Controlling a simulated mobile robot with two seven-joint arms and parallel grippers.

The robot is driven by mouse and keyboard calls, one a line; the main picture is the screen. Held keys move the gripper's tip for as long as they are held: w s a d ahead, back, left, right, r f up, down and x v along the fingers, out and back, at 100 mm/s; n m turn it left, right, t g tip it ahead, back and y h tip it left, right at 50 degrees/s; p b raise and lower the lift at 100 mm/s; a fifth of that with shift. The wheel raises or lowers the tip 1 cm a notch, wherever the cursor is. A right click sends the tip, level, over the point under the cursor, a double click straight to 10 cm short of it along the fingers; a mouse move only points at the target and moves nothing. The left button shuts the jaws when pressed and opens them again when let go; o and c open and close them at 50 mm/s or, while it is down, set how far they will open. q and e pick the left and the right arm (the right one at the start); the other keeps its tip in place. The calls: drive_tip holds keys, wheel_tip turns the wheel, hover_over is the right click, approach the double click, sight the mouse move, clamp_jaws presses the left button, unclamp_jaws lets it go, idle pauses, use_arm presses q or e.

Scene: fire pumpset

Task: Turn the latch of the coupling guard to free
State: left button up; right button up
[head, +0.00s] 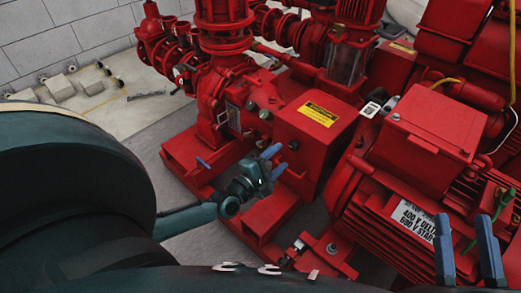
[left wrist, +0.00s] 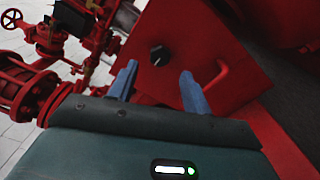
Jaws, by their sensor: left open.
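The coupling guard (head: 302,130) is a red box with a yellow label, in the middle of the head view. In the left wrist view, its red panel (left wrist: 180,22) carries a round black knob (left wrist: 159,55), which looks like the latch. A light mark shows on the knob, but its setting is too small to read. My left gripper (head: 277,161) is open and empty in front of the guard. Its blue fingers (left wrist: 160,80) point at the panel with the knob beyond their tips, nearer the left finger. My right gripper (head: 464,220) stands apart with its fingers spread at lower right.
A red bent handle (left wrist: 216,75) sticks out of the panel right of the knob. The red motor (head: 395,190) stands right of the guard, the pump (head: 213,90) left of it. The red base frame (head: 255,222) runs below. Grey floor lies at left.

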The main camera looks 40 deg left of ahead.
use_arm(q)
drive_tip(key=s+a+p, duration=0.1)
drive_tip(key=s, duration=0.7)
drive_tip(key=shift+s+p, duration=0.2)
drive_tip(key=shift+p, duration=0.15)
use_arm(e)
drive_tip(key=shift+s+f+m+g+h, duration=0.4)
drive_tip(key=shift+f+m+g+h, duration=0.15)
drive_tip(key=shift+f, duration=0.3)
